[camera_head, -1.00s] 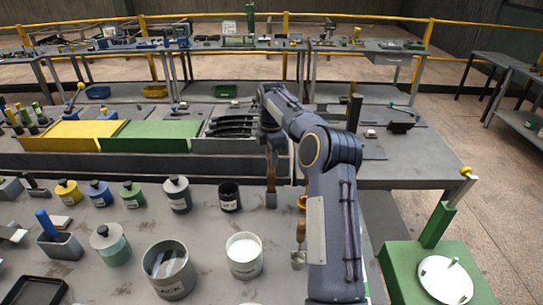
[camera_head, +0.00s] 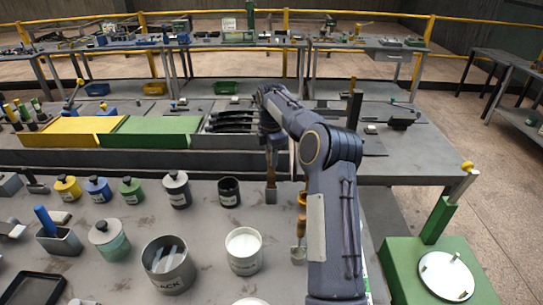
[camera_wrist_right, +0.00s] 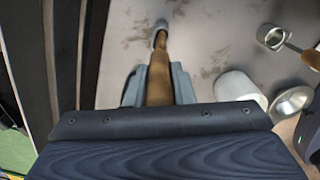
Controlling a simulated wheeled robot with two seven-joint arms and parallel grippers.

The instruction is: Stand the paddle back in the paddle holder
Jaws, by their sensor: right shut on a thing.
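The paddle, a brown wooden stick (camera_head: 271,168), hangs near upright below my right forearm in the head view. My right gripper (camera_wrist_right: 147,88) is shut on its brown shaft (camera_wrist_right: 159,75) in the right wrist view. The small grey paddle holder (camera_head: 271,195) stands on the near table right at the paddle's lower end. In the wrist view, a grey rim (camera_wrist_right: 160,27) shows at the paddle's far end. I cannot tell whether the end is inside or just above it. My arm hides the gripper's fingers in the head view. My left gripper is not in view.
A wooden-handled tool (camera_head: 300,225) stands just right of the holder. A dark cup (camera_head: 229,192), a white-filled pot (camera_head: 244,250) and a large grey pot (camera_head: 169,265) stand to the left. A raised bench with a green panel (camera_head: 150,133) lies behind.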

